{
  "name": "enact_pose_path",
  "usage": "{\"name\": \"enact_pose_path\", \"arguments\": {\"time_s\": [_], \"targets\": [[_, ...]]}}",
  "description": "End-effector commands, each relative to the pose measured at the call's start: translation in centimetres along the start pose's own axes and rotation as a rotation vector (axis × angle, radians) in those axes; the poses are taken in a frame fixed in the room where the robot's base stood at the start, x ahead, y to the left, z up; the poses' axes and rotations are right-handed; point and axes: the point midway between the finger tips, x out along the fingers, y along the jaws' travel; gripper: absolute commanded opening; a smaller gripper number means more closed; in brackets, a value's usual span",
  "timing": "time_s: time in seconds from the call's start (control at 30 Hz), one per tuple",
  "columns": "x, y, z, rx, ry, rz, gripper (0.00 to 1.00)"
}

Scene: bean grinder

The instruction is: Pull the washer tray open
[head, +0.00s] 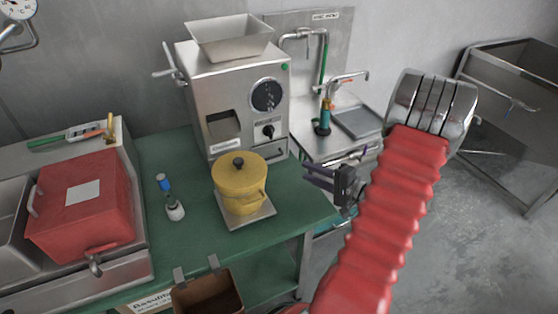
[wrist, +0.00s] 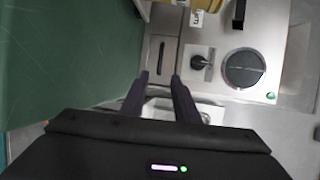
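The steel grinder (head: 235,85) stands on the green table with a hopper on top. A small drawer front with a dark slot, seemingly the washer tray (head: 275,152), is low on its right front, below the black knob (head: 268,131). In the wrist view the tray front (wrist: 160,48) lies ahead of the fingertips and looks closed. My gripper (head: 308,176) is to the right of the yellow pot, in front of the grinder. In the wrist view my gripper (wrist: 160,76) has its two dark fingers apart, with nothing clearly held. Contact with the tray cannot be told.
The yellow pot (head: 238,182) stands on a square plate (head: 262,217) before the grinder. A brown bin (head: 205,293) hangs at the table's front. A sink (head: 358,121) is behind right.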

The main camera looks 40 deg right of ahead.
Motion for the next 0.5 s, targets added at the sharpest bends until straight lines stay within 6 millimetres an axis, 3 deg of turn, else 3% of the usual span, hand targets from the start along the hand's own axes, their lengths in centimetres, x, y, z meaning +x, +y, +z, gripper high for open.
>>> {"name": "enact_pose_path", "arguments": {"time_s": [0.27, 0.5], "targets": [[1.4, 0.0, 0.1, 0.000, -0.003, 0.000, 0.28], [4.5, 0.0, 0.1, 0.001, -0.004, 0.001, 0.28]]}}
